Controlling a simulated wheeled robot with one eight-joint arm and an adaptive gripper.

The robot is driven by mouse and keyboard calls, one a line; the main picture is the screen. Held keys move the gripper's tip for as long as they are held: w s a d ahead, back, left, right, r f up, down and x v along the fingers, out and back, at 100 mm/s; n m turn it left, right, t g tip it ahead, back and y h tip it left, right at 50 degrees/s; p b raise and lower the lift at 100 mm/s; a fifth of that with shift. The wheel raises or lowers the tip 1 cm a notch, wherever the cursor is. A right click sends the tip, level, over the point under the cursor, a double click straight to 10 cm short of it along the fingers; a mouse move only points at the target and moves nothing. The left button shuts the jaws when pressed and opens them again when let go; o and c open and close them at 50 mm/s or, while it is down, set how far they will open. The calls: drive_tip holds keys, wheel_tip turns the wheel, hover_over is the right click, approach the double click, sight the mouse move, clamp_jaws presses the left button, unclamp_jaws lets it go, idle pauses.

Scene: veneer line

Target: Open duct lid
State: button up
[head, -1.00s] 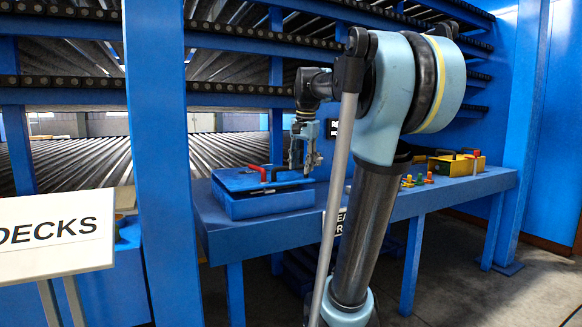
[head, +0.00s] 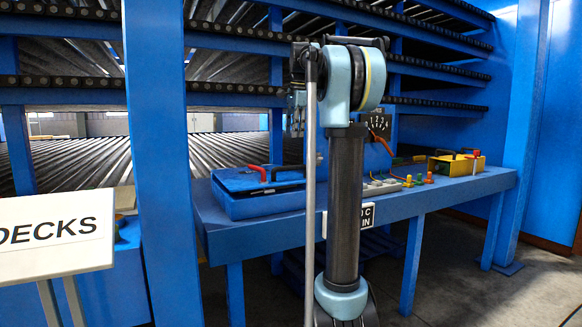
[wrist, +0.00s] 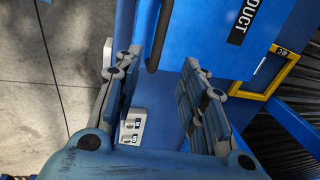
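In the head view my arm hides most of the gripper.
A DECKS sign (head: 55,235) and a blue post (head: 158,160) stand at left. Roller racks are behind. A yellow frame (wrist: 280,75) shows in the wrist view.

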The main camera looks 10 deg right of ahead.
drive_tip(key=w+f, duration=0.1)
drive_tip(key=f, duration=0.8)
drive_tip(key=w+a+f, duration=0.1)
drive_tip(key=f, duration=0.4)
drive_tip(key=shift+w+f, duration=0.25)
drive_tip(key=shift+w, duration=0.1)
clamp_jaws()
